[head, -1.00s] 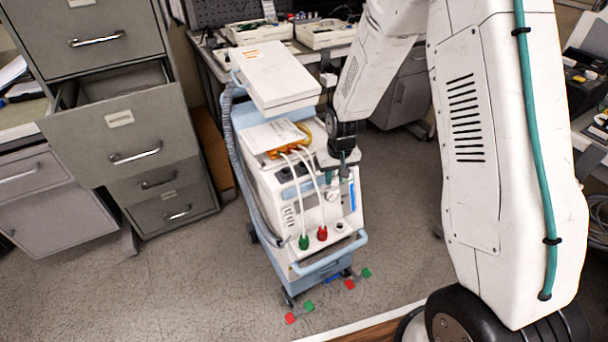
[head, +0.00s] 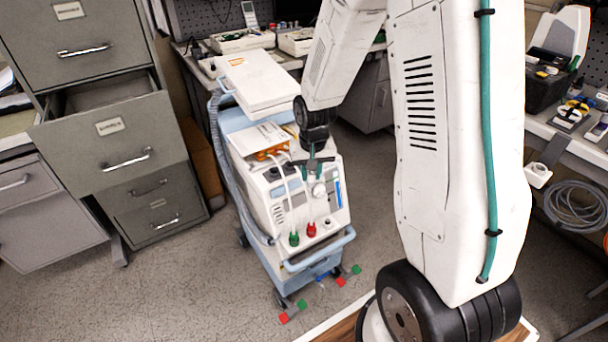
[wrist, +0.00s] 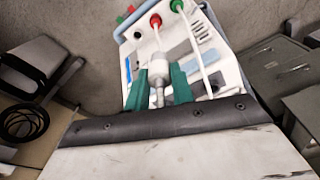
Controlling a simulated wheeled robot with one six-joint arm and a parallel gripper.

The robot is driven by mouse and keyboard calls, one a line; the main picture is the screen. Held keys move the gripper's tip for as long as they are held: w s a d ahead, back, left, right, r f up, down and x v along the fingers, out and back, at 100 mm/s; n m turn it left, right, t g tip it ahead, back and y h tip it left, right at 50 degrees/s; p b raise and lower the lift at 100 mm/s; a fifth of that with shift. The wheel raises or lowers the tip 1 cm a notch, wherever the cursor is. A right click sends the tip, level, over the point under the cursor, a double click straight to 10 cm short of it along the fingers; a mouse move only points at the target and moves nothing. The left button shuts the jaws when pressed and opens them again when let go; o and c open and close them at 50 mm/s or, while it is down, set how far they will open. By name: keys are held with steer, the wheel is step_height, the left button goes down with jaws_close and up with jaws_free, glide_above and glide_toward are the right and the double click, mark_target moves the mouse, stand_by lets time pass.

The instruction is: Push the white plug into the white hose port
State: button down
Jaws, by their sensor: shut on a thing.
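My gripper (wrist: 160,90) has its two green fingers shut on a grey stem with a thick white cylindrical end, which I take as the white plug (wrist: 155,62). The white end points toward the pump front. In the head view my gripper (head: 312,168) is above the front of the white pump (head: 294,262); the plug is hard to make out there. A small dark round port (head: 327,222) shows right of the red plug (head: 311,229); I cannot tell for sure that it is the white hose port. Contact between plug and pump cannot be judged.
White hoses run to the green plug (head: 294,239) and red plug. A light blue handle (head: 320,252) crosses the front. A filing cabinet (head: 125,155) with an open drawer stands left. A bench with a coiled grey cable (head: 575,207) stands right.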

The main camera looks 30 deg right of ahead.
steer(key=d, duration=0.8)
steer(key=shift+w+f, duration=0.15)
steer(key=shift+f, duration=3.3)
steer(key=shift+w+f, duration=0.2)
steer(key=shift+f, duration=3.3)
steer(key=shift+w+f, duration=0.15)
steer(key=shift+f, duration=3.3)
steer(key=shift+f, duration=1.65)
steer(key=c, duration=1.1)
jaws_free()
steer(key=shift+s+a+r, duration=0.1)
steer(key=shift+s+r, duration=0.05)
steer(key=shift+r, duration=1.15)
steer(key=shift+s+d+r, duration=0.1)
steer(key=shift+s+r, duration=0.05)
steer(key=shift+r, duration=1.2)
steer(key=shift+s+a+r, duration=0.1)
steer(key=shift+s+r, duration=0.05)
steer(key=shift+r, duration=1.15)
